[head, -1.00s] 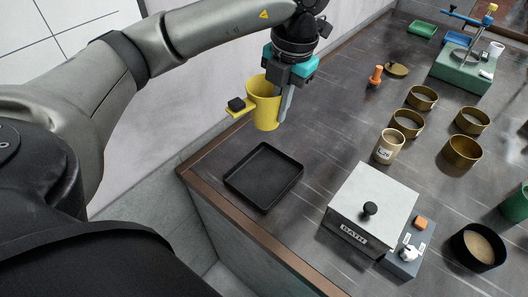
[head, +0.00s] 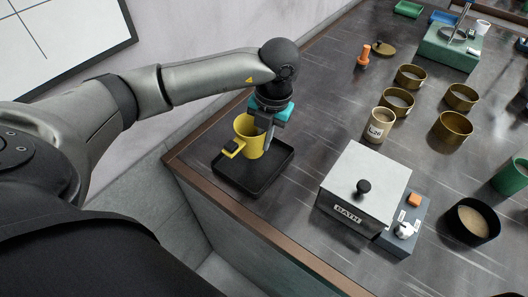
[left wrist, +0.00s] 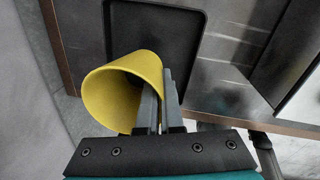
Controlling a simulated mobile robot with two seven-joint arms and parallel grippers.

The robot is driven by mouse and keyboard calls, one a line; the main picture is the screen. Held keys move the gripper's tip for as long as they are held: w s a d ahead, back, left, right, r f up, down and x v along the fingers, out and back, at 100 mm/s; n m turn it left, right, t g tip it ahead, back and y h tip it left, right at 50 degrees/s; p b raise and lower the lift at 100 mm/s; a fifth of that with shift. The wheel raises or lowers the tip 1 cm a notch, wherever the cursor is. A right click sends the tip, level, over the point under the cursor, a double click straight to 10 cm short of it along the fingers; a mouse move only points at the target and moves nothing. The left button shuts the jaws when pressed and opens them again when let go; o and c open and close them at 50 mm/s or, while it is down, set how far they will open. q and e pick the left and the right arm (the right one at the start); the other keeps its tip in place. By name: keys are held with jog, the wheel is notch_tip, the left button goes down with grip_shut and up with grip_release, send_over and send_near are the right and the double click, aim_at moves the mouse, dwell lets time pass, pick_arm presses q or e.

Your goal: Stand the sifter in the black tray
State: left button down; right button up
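The sifter is a yellow tapered cup (head: 250,140) with a flat side handle. My left gripper (head: 265,124) comes from above and is shut on its wall at the right side of the rim. The black tray (head: 268,174) is shallow and square, near the bench corner. The sifter looks upright within the tray's outline; I cannot tell whether its base touches the floor. In the left wrist view the sifter (left wrist: 112,95) shows its open mouth beside the fingers (left wrist: 160,105), with the tray (left wrist: 150,30) beyond. My right gripper is not in view.
A white-lidded bath (head: 365,180) with a control box (head: 405,222) stands right of the tray. A labelled beaker (head: 380,125), several brass rings (head: 398,102) and a dark bowl (head: 473,222) stand further right. The bench's wooden edge (head: 225,212) runs close to the tray.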

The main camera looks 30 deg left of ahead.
pick_arm(q)
jog(key=shift+f, duration=2.25)
jog(key=shift+b, duration=0.3)
jog(key=shift+f, duration=0.2)
jog(key=c, duration=1.1)
grip_release()
jog(key=shift+r, duration=0.2)
jog(key=shift+r, duration=0.3)
jog(key=r, duration=0.3)
jog(key=d+r+p, duration=0.1)
jog(key=r, duration=0.7)
jog(key=shift+w+d+r, duration=0.1)
jog(key=shift+d+r, duration=0.1)
jog(key=shift+d, duration=0.1)
